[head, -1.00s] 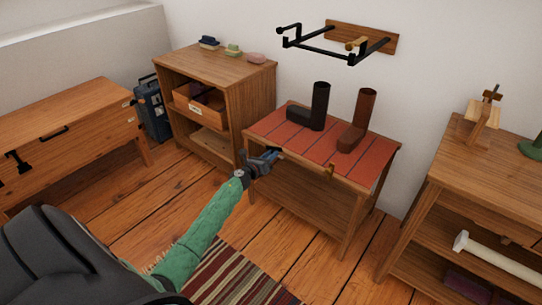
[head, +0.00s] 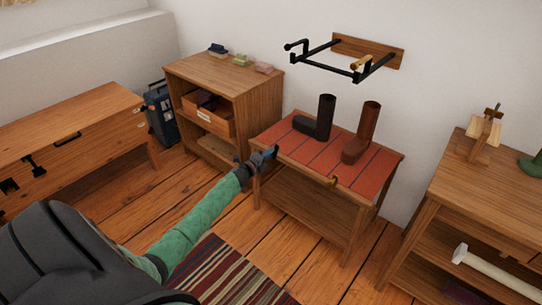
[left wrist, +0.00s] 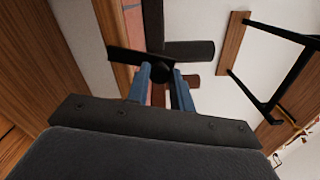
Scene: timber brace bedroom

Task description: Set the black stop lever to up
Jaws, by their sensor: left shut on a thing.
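The black stop lever (left wrist: 138,57) shows in the left wrist view as a flat dark bar with a round knob or pivot, crossing at my fingertips. In the head view it is at the front left edge of the red-topped bench (head: 303,153), mostly hidden by my gripper. My left gripper (head: 272,154) is there, shut on the lever; its blue fingers (left wrist: 162,88) meet it in the left wrist view. I cannot tell the lever's exact setting. My right gripper is not in view.
A black boot (head: 325,117) and a brown boot (head: 368,130) stand on the bench. A brass-coloured lever (head: 334,181) is at its front edge. A black wall rack (head: 340,58) hangs above. A cabinet (head: 225,85) stands left, a shelf unit (head: 445,190) right.

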